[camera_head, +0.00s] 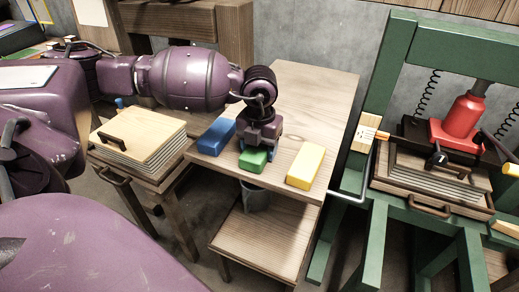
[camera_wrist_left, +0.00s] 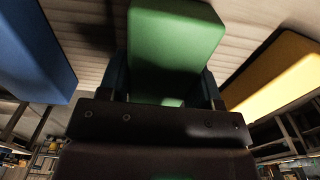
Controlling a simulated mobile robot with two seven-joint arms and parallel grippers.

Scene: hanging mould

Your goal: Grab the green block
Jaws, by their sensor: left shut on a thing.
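The green block (camera_head: 252,160) lies on the wooden table (camera_head: 312,108) in the head view, between a blue block (camera_head: 216,135) and a yellow block (camera_head: 306,166). My left gripper (camera_head: 257,154) comes down over it from above and is shut on it. In the left wrist view the green block (camera_wrist_left: 172,45) sits between the two fingers of my left gripper (camera_wrist_left: 165,85). The blue block (camera_wrist_left: 30,50) is to its left and the yellow block (camera_wrist_left: 278,78) to its right, both apart from it. I cannot tell whether the green block still touches the table. My right gripper is not in view.
A stack of boards (camera_head: 137,138) with a handle stands on a stand to the left. A green frame press with a red jack (camera_head: 463,115) stands at the right. A grey bucket (camera_head: 256,197) is on the lower shelf (camera_head: 262,240). The table's back half is clear.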

